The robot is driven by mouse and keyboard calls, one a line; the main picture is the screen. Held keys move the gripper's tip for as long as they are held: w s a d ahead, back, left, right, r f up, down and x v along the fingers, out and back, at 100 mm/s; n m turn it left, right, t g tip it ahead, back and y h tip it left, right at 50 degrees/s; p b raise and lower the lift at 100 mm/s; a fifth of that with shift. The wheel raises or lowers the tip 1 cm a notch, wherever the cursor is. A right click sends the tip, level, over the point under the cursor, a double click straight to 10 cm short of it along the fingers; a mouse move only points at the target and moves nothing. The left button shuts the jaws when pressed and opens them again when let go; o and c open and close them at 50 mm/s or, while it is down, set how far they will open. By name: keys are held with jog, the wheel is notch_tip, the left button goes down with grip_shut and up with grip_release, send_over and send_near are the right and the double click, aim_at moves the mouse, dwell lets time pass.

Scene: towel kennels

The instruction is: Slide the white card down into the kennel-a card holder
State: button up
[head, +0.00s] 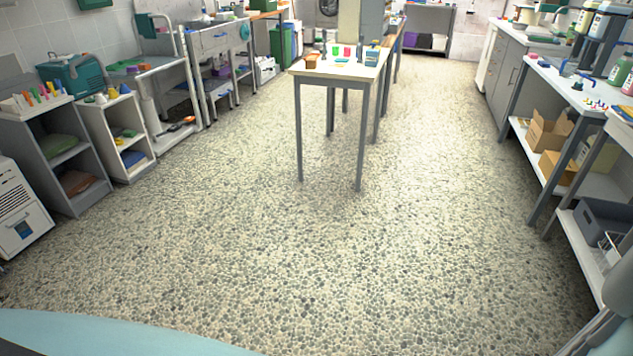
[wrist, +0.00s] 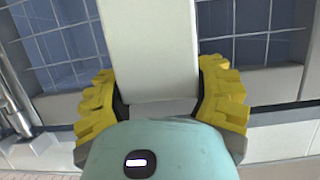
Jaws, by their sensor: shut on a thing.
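In the wrist view, my gripper (wrist: 160,94) has yellow ridged fingers, one on each side of a plain white card (wrist: 150,45). The fingers are shut on the card, which extends up out of the top of the picture. The card's lower edge shows between the fingers, just above the pale teal gripper body. I cannot make out the kennel-a card holder in either view; the card and gripper cover the middle of the wrist view. The head view shows neither my gripper nor the card.
Behind the card are blue-grey panels (wrist: 262,35) crossed by pale bars, with a light ledge (wrist: 270,85) below. In the head view, a narrow table (head: 340,65) with small items stands mid-room. Shelves (head: 62,150) line the left, a counter (head: 555,85) the right. The near floor is clear.

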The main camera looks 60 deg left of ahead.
jog(key=shift+f+b, duration=2.25)
jog(key=shift+f, duration=0.6)
jog(key=shift+f+b, duration=0.2)
jog(key=shift+b, duration=0.75)
jog(key=shift+b, duration=0.35)
jog(key=shift+f+b, duration=2.65)
jog(key=shift+b, duration=0.55)
jog(key=o, duration=1.2)
